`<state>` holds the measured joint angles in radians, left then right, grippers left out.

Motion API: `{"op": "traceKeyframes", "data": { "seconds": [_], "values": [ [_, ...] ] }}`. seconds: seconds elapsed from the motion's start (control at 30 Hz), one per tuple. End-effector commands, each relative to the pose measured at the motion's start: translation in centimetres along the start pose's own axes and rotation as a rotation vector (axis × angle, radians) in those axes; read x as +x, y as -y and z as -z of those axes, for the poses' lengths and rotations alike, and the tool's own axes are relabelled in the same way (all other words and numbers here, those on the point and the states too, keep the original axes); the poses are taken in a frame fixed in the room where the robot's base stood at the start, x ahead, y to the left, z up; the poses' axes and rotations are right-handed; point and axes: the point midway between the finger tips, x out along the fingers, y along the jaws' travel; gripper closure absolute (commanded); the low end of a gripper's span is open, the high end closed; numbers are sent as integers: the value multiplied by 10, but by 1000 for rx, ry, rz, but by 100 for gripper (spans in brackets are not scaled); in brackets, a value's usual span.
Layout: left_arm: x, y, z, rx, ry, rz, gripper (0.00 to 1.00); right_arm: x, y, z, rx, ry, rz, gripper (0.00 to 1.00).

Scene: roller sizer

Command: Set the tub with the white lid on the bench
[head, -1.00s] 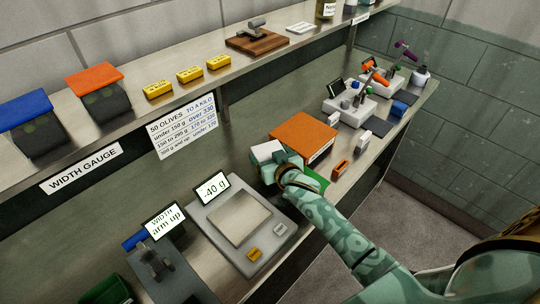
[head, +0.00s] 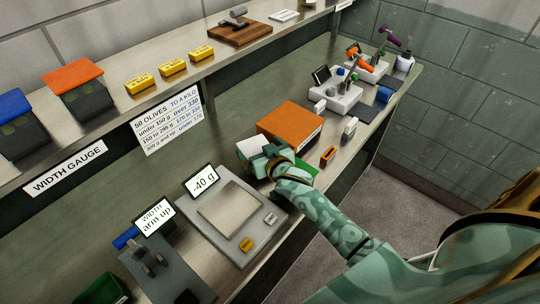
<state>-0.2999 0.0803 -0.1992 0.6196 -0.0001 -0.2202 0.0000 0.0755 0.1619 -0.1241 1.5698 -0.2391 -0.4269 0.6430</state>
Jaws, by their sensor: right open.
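A white-topped object (head: 254,146), which looks like the tub with the white lid, is just left of the orange box on the bench (head: 338,161). My gripper hides its lower part, so I cannot tell whether it touches the bench. My right gripper (head: 262,160) is open at its near side, with its arm coming in from the lower right. I cannot tell whether its fingers are around the tub or only beside it. My left gripper is out of view.
A large orange box (head: 291,119) stands right behind the gripper. A scale (head: 228,208) reading -40 g is to the left, with the width gauge (head: 152,258) beyond it. A small orange block (head: 328,155) and a green flat thing (head: 306,168) lie nearby. A shelf (head: 118,108) runs above.

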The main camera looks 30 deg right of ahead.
Motion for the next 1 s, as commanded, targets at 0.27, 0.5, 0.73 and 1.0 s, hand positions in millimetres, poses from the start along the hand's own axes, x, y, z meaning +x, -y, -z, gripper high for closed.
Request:
{"op": "traceKeyframes", "data": {
  "seconds": [0.27,0.5,0.73,1.0],
  "values": [
    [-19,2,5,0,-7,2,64,-71,2,4,5,-3,4,0],
    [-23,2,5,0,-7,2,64,-102,1,3,3,-6,3,0],
    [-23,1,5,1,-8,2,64,-105,1,4,2,-9,3,0],
    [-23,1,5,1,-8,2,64,-117,-2,-2,-73,48,-23,0]
  ]
}}
